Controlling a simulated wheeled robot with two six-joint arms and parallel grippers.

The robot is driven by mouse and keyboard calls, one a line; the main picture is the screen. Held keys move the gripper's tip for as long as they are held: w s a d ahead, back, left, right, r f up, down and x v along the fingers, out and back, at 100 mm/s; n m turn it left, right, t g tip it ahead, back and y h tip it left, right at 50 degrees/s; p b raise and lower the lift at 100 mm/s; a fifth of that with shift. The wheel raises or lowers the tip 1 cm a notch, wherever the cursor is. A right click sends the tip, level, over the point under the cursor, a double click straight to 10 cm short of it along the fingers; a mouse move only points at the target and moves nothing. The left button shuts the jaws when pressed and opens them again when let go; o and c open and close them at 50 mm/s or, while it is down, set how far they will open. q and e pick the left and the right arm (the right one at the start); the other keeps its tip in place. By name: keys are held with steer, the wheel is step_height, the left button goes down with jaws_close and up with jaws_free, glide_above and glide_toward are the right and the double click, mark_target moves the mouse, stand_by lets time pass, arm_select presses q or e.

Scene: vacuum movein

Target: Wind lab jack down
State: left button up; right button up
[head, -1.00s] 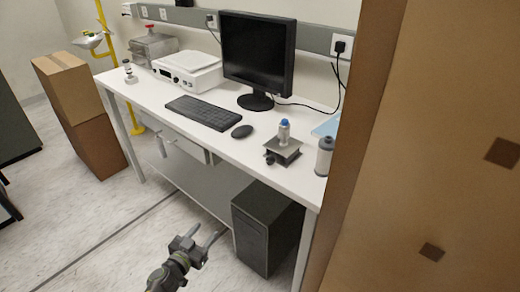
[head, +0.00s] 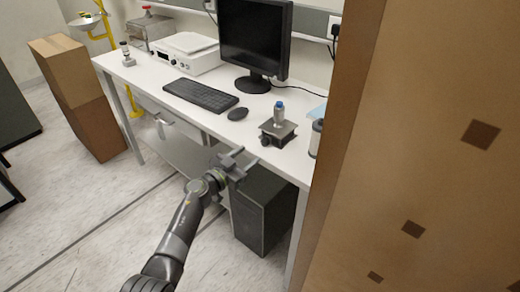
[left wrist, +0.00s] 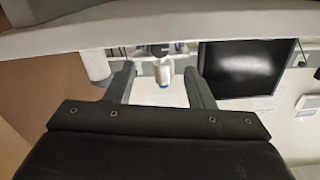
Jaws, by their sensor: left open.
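The lab jack (head: 284,134) is a small grey platform with a dark knob (head: 265,141) on its front left side. It stands near the front edge of the white bench. A small bottle with a blue cap (head: 279,113) stands upright on it. My left gripper (head: 245,158) is open and empty, in front of the bench edge and to the lower left of the jack, apart from it. My right gripper is not in view.
A grey cylinder (head: 316,140) stands right of the jack, partly hidden by a tall brown panel (head: 420,150). The mouse (head: 238,114), keyboard (head: 201,95) and monitor (head: 256,40) are on the bench (head: 215,125). A black computer tower (head: 262,215) stands beneath.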

mark_target(263, 144)
arm_select(q)
steer(key=b+x, duration=0.2)
steer(key=x, duration=0.3)
steer(key=shift+w+d+f, duration=0.15)
steer(key=shift+w+d, duration=0.05)
steer(key=shift+w, duration=0.05)
steer(key=shift+w+d+b, duration=0.4)
steer(key=shift+w+b, duration=0.1)
steer(key=shift+w, duration=0.1)
